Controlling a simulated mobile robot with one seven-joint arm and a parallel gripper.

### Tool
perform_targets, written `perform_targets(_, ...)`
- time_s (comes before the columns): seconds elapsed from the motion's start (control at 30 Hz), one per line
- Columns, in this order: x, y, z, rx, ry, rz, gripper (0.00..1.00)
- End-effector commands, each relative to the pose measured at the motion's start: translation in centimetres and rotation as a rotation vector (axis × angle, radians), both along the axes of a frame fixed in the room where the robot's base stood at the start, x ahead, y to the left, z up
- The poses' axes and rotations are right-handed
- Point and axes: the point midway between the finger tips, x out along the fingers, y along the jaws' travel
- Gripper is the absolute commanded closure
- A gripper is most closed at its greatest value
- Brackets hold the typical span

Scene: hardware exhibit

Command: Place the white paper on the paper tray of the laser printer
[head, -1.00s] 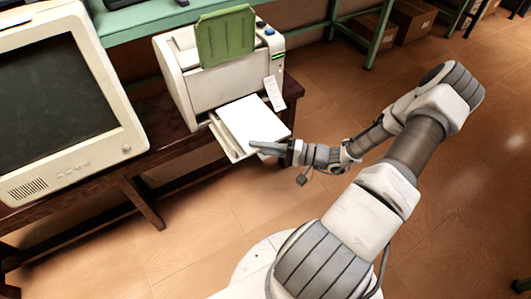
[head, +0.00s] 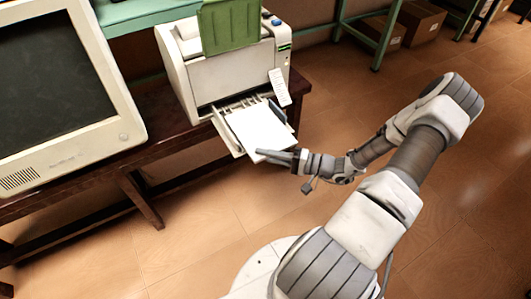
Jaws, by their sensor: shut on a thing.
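The white paper (head: 260,130) is a flat sheet or thin stack in the head view, over the pulled-out paper tray (head: 229,136) of the laser printer. The tray's left wall and back slots show around it; the paper covers the rest. My gripper (head: 276,155) is shut on the paper's front right edge, coming from the right. I cannot tell whether the paper touches the tray floor. The laser printer (head: 225,80) is a cream box with a green upright panel (head: 230,27) on top, standing on a dark wooden table.
An old cream monitor (head: 127,110) stands left of the printer on the wooden table (head: 160,130). A tag (head: 279,86) hangs at the printer's front right corner. Green-framed shelving with cardboard boxes (head: 420,18) is at the back right. The tiled floor in front is clear.

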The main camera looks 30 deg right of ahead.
Motion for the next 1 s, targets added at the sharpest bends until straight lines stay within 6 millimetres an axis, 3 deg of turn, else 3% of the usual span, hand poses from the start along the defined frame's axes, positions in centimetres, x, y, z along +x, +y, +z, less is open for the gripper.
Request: perform_targets(1.0, 0.0, 0.0, -1.2, -0.001, -0.002, 0.000, 1.00)
